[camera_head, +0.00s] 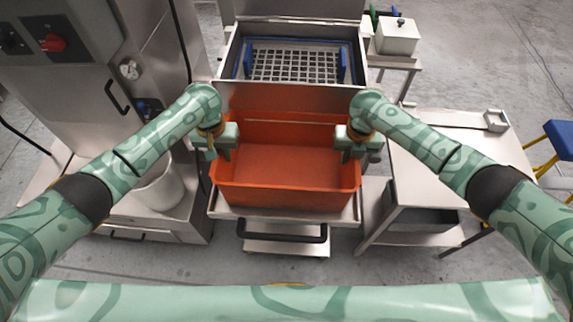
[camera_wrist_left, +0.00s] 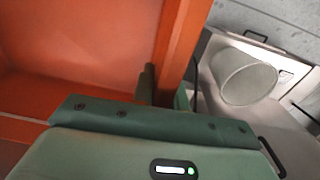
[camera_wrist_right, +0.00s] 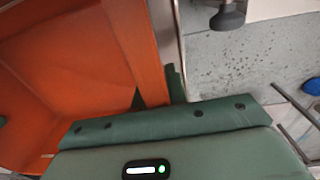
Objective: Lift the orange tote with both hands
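The orange tote (camera_head: 275,195) is upright, open and empty on or just over a steel cart top in front of me; I cannot tell if there is a gap beneath it. My left gripper (camera_head: 223,150) is at its left side wall. In the left wrist view its fingers lie on both sides of the orange wall (camera_wrist_left: 181,45), close against it. My right gripper (camera_head: 348,150) is at the right side wall. In the right wrist view its fingers also lie either side of the wall (camera_wrist_right: 146,55), close against it. Fingertips are partly hidden.
The steel cart (camera_head: 229,214) has a black handle (camera_head: 283,237) at its front. Behind the tote is a steel basin with a grey grid (camera_head: 293,65). A steel table (camera_head: 460,135) stands right. A machine cabinet (camera_head: 85,95) and a white bucket (camera_head: 160,190) stand left.

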